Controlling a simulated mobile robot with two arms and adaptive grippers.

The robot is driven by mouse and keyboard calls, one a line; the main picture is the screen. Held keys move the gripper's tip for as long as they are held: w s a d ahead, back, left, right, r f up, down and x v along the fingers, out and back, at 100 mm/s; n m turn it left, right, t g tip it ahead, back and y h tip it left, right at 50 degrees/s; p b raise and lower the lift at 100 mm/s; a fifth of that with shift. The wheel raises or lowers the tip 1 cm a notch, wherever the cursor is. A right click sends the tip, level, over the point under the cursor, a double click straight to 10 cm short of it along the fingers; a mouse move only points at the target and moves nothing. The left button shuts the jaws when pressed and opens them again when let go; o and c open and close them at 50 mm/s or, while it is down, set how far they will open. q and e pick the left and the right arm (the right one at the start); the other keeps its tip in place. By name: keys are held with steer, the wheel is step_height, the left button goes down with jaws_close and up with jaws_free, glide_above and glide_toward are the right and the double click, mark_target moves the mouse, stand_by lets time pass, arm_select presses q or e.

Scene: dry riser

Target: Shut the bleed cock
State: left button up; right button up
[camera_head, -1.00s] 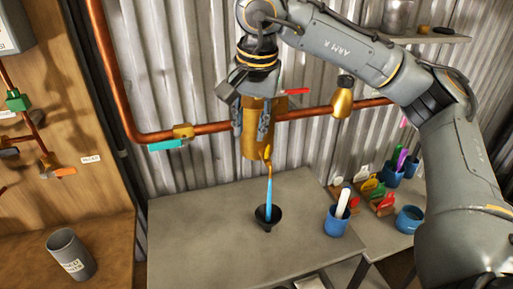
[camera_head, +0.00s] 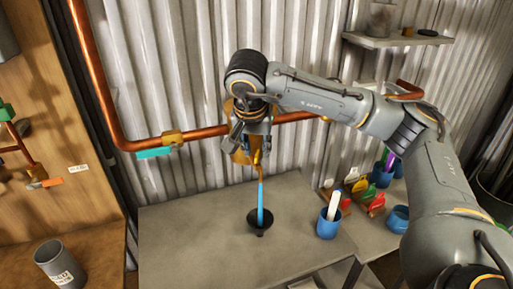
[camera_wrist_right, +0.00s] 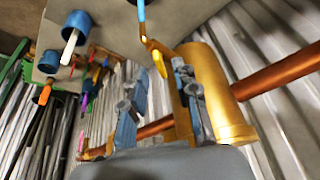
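The brass fitting (camera_head: 242,155) sits on the copper pipe against the corrugated wall and is partly hidden by my right gripper. A thin spout (camera_head: 258,156) hangs at its front, and a blue stream (camera_head: 261,200) runs from it into a black funnel (camera_head: 257,224). My right gripper (camera_head: 251,141) is in front of the fitting, with its fingers apart. In the right wrist view a brass bar lies between the spread fingers (camera_wrist_right: 160,100), and the large brass cylinder (camera_wrist_right: 217,90) is beside them. A small yellow piece (camera_wrist_right: 159,63) shows near the spout. I cannot tell whether the fingers touch anything.
The copper pipe (camera_head: 203,131) carries a teal-handled valve (camera_head: 154,153) to the left. On the grey table (camera_head: 185,235) stands a blue cup (camera_head: 328,226) with a white stick. Coloured tags and blue cups are at the right. A grey canister (camera_head: 60,265) stands at the left.

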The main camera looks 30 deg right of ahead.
steer(key=shift+w+d+f, duration=0.15)
steer(key=shift+w+f, duration=0.05)
steer(key=shift+f, duration=0.5)
jaws_close()
